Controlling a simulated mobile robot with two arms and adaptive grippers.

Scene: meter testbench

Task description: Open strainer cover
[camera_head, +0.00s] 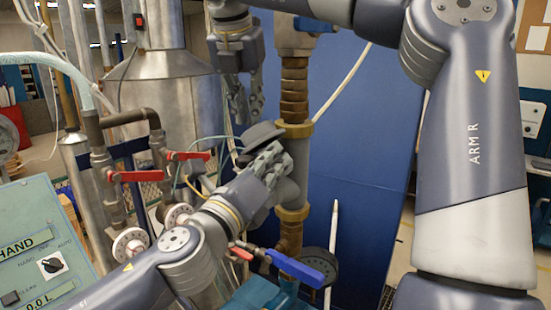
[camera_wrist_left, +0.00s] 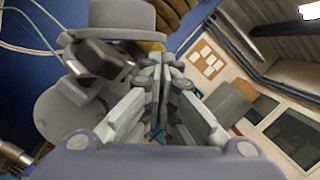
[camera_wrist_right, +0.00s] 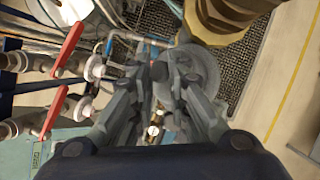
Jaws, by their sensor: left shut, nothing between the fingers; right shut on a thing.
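The grey strainer body (camera_head: 294,172) sits on the vertical pipe between brass nuts. A dark round cover (camera_head: 262,134) shows at its upper left, tilted; whether it is seated or loose I cannot tell. My left gripper (camera_head: 273,158) is shut and empty, just in front of and below the cover, overlapping it. In the left wrist view its fingers (camera_wrist_left: 160,75) are together beside grey rounded parts. My right gripper (camera_head: 243,112) points down, above and left of the cover. In the right wrist view its fingers (camera_wrist_right: 165,65) are nearly together; what is between them cannot be made out.
Red lever handles (camera_head: 135,176) and valve wheels stand at the left. A blue-handled valve (camera_head: 295,268) lies below the strainer. A green control panel (camera_head: 40,245) fills the lower left. A blue panel (camera_head: 365,150) stands behind the pipe.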

